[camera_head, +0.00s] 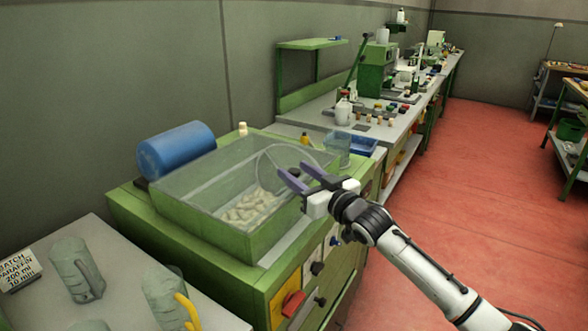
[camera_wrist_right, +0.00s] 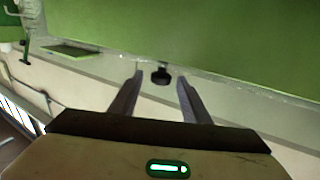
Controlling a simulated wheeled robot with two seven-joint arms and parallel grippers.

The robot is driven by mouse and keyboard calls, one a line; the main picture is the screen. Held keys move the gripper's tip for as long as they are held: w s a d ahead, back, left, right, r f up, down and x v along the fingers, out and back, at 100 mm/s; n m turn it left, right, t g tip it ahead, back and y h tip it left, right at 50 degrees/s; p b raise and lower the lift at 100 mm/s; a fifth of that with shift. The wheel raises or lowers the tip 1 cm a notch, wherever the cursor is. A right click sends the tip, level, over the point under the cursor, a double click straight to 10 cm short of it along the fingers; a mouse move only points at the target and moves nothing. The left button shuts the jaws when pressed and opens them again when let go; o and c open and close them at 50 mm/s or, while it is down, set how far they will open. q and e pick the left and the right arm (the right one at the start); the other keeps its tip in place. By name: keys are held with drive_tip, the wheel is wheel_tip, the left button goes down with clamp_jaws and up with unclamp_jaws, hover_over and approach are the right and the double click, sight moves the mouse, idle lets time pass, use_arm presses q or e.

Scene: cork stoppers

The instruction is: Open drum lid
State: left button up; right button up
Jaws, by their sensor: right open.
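The green drum machine (camera_head: 190,232) stands at the centre left in the head view, with a clear lid (camera_head: 205,165) lying shut over its tub. Pale cork stoppers (camera_head: 252,208) show through the clear cover. My right gripper (camera_head: 295,171) is open at the lid's right side, its two purple-grey fingers pointing toward a small dark knob. In the right wrist view the dark knob (camera_wrist_right: 161,75) sits between and just beyond the open fingertips (camera_wrist_right: 160,80); whether they touch it cannot be told. My left gripper is not in view.
A blue motor cylinder (camera_head: 176,150) lies behind the drum. Gloves (camera_head: 78,270), a paraffin sign (camera_head: 18,270) and another yellow-cuffed glove (camera_head: 168,298) rest on the front left table. A clear container (camera_head: 336,148) and blue tray (camera_head: 362,147) stand behind the gripper. The red floor at right is open.

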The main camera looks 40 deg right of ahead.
drive_tip(key=shift+w, duration=0.75)
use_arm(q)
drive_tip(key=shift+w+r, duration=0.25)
use_arm(e)
drive_tip(key=shift+w, duration=0.1)
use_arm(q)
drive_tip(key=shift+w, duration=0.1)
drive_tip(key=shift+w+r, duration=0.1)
use_arm(e)
drive_tip(key=shift+c, duration=0.4)
clamp_jaws()
drive_tip(key=shift+w, duration=0.1)
